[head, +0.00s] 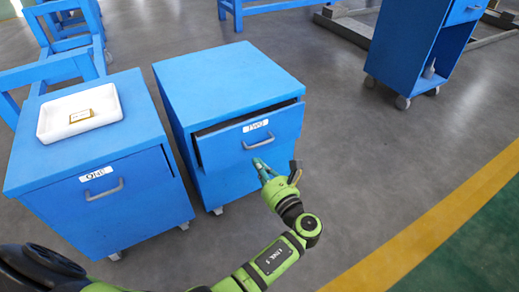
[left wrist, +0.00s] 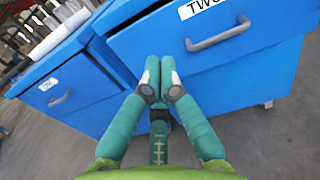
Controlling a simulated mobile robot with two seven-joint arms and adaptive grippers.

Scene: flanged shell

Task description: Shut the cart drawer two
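The blue cart (head: 225,80) labelled TWO stands in the middle of the head view. Its drawer two (head: 226,149) is pulled out partway, with a dark gap under the cart top. The drawer has a grey handle (head: 259,141), which also shows in the left wrist view (left wrist: 218,35). My left gripper (head: 263,167) is in front of the cart, just below the handle. In the left wrist view the fingertips of my left gripper (left wrist: 160,82) are together with nothing seen between them. Whether they touch the front, I cannot tell. My right gripper is not in view.
A blue cart labelled ONE (head: 85,165) stands close on the left, its drawer looking shut. A white tray (head: 53,130) with a small gold-coloured item (head: 81,116) sits on it. Open grey floor (head: 370,165) lies to the right, up to a yellow stripe (head: 425,240).

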